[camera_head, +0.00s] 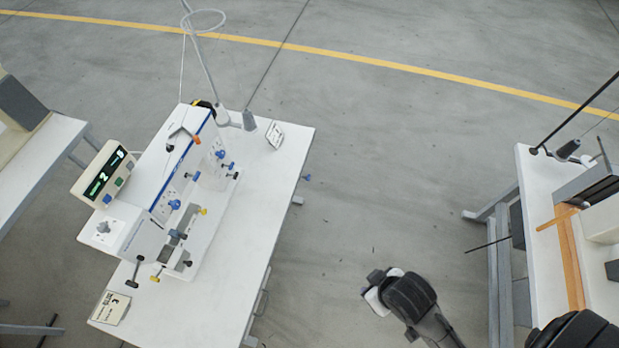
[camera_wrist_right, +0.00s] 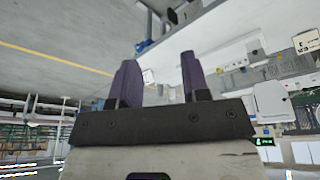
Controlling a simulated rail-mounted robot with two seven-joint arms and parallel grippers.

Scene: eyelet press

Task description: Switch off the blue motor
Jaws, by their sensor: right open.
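The white machine (camera_head: 170,185) stands on a white table (camera_head: 262,220) at the left of the head view, with several blue knobs. A small blue part (camera_head: 307,177) sticks out by the table's right edge. A blue part (camera_wrist_right: 142,46) also shows beyond my fingers in the right wrist view. I cannot tell whether either is the blue motor, and no switch is clear. My right gripper (camera_head: 372,288) is over the floor, right of the table and apart from it. Its two fingers (camera_wrist_right: 157,68) are spread with nothing between them. My left gripper is out of view.
A control box (camera_head: 104,174) with a green display stands left of the machine. A thread stand (camera_head: 206,60) rises behind it. Another table (camera_head: 536,185) with equipment is at the right. Open grey floor (camera_head: 390,170) lies between the tables.

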